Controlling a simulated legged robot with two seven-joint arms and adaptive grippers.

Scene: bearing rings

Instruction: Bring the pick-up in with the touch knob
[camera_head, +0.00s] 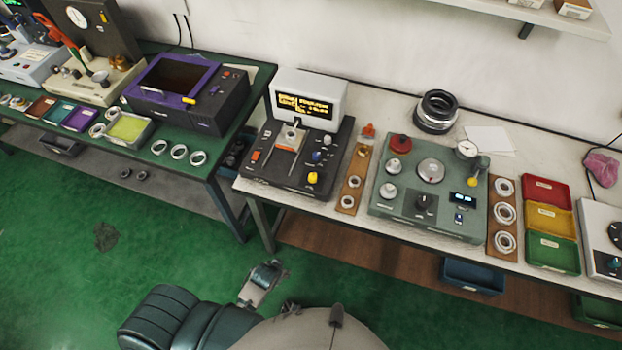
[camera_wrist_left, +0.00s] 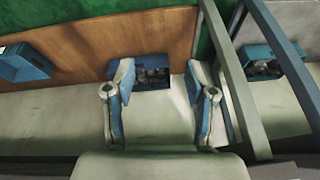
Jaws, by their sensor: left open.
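A black tester (camera_head: 292,165) with a lit yellow-on-black display (camera_head: 304,105) stands on the right-hand bench. A small steel piece on an orange-and-grey block (camera_head: 290,138) sits at its middle. Its panel has a yellow knob (camera_head: 313,178), small blue-and-white knobs (camera_head: 317,156) and an orange switch (camera_head: 255,155). I cannot read any labels, so I cannot tell which knob is the touch knob or which part is the pick-up. My left gripper (camera_head: 264,279) is open and empty, low in front of the bench. In the left wrist view its fingers (camera_wrist_left: 160,88) are apart. My right gripper is out of view.
A grey-green gauge box (camera_head: 429,195) stands right of the tester, with a wooden ring strip (camera_head: 353,182) between them. Red, yellow and green trays (camera_head: 548,220) lie further right. A purple-topped machine (camera_head: 188,90) stands on the left bench. Green floor is clear in front.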

